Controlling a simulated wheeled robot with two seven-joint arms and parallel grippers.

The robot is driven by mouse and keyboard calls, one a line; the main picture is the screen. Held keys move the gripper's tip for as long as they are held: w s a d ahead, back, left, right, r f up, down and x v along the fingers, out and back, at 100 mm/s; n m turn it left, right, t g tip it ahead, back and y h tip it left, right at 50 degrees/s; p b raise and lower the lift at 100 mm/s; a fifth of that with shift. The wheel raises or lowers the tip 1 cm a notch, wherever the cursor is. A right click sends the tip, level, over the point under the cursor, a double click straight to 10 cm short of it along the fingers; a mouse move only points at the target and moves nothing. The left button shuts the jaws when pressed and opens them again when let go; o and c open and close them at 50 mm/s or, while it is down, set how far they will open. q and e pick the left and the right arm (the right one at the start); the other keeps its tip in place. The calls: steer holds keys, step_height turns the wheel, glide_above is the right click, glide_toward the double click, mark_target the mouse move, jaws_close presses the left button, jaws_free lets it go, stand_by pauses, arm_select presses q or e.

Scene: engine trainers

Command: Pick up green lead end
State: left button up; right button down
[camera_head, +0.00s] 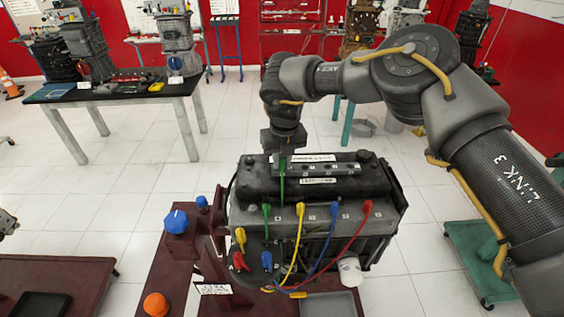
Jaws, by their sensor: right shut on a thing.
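An engine trainer (375,185) with a dark top cover stands on a maroon stand. My right gripper (283,155) is over the back left of the cover, pointing down. It is shut on a green lead end (282,168), whose tip is partly hidden by the jaws. Another green plug (266,209) sits upright at the left of the front row of sockets. Yellow (300,210), blue (334,209) and red (367,207) plugs stand in the same row, with leads hanging down the front.
A blue cap (176,221) and an orange knob (156,304) are on the maroon stand (165,275). A white cylinder (350,271) sticks out at the front right. A black-topped table (120,91) with engines stands back left. The tiled floor between is open.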

steer(key=shift+w+r+b, duration=0.15)
steer(key=shift+b, duration=0.35)
steer(key=shift+r+b, duration=0.8)
steer(key=shift+b, duration=0.2)
steer(key=s+r+b, duration=0.8)
steer(key=s+r, duration=0.3)
steer(key=s, duration=0.3)
steer(key=shift+a, duration=0.25)
